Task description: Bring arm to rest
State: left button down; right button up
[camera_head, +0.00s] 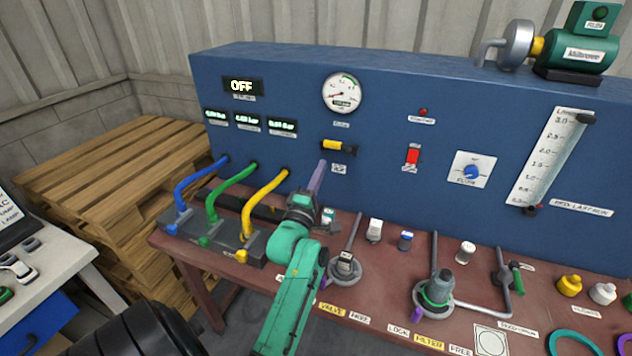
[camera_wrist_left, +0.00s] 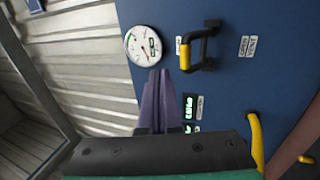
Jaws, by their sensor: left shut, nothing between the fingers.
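My left gripper (camera_head: 320,168) is raised in front of the blue panel (camera_head: 270,80), its green arm coming up from the bottom middle. Its purple fingers are together and hold nothing; they show closed in the left wrist view (camera_wrist_left: 157,85) too. The fingertips are just below the black lever handle with a yellow grip (camera_head: 338,146), which is also in the left wrist view (camera_wrist_left: 184,57). Whether the tips touch the panel I cannot tell. My right gripper is in neither view.
Blue, green and yellow hoses (camera_head: 262,198) curve down left of my gripper. A round gauge (camera_head: 342,94) is above it. A red-brown bench (camera_head: 385,285) carries several fittings, including a stand with an upright rod (camera_head: 345,262) close to my arm. Wooden pallets (camera_head: 110,170) are at left.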

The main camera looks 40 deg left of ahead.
pick_arm(q)
jog(key=s+d+f+m+g+h, duration=0.3)
jog(key=d+f+m, duration=0.2)
jog(key=f+m, duration=0.1)
jog(key=s+d+f+m+g+h, duration=0.3)
jog(key=d+f+m+g+h, duration=0.1)
jog(key=d+f+m, duration=0.25)
jog(key=s+d+f+m+g, duration=0.2)
jog(key=s+f+m+g, duration=0.35)
jog(key=s, duration=0.35)
jog(key=s+d+f+m+g, duration=0.3)
jog(key=s+f+m+g, duration=0.25)
jog(key=s, duration=0.25)
notch_tip(320, 180, down, 24)
jog(key=s+b, duration=0.2)
jog(key=s, duration=0.1)
jog(key=s+a+f+g, duration=0.1)
jog(key=s+a+f, duration=0.2)
jog(key=s+f, duration=1.2)
jog(key=shift+s+m+b, duration=0.3)
jog(key=shift+s+m, duration=0.05)
jog(key=shift+s, duration=0.3)
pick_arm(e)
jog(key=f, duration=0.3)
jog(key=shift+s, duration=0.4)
